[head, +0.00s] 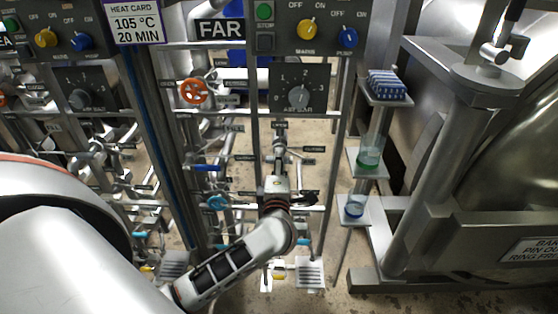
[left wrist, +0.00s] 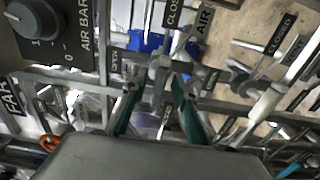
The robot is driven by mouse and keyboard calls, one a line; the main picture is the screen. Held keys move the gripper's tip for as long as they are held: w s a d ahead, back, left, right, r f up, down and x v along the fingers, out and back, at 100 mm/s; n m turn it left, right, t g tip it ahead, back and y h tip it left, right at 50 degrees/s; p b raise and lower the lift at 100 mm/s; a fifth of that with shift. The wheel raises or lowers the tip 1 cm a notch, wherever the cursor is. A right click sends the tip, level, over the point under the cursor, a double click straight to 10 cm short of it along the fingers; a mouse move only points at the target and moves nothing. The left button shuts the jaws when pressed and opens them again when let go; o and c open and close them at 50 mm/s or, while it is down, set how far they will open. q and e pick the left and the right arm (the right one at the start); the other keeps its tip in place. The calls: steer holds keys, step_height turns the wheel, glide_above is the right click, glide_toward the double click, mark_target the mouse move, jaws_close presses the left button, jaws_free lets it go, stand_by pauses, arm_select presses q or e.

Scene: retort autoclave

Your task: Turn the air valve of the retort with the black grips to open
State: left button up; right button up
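The air valve (left wrist: 164,68) is a silver fitting with a lever beside the AIR label (left wrist: 203,25) in the left wrist view. In the head view its pipework (head: 280,143) rises just beyond my left gripper (head: 277,182). In the left wrist view my left gripper (left wrist: 155,88) has its two green-padded fingers apart, one on each side of the valve's front. I cannot tell whether either finger touches it. A black grip (head: 519,45) shows on the metal retort fitting at the right. My right gripper is out of view.
The AIR BAR dial (head: 298,97) sits above the valve. An orange handwheel (head: 194,91) and a blue lever (head: 207,168) are to the left. A stand with small trays (head: 368,163) is at the right. A neighbouring white lever (left wrist: 262,105) and pipes crowd the gripper.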

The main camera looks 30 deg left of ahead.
arm_select(q)
steer(key=shift+w+a, duration=0.2)
steer(key=shift+w, duration=0.15)
jaws_close()
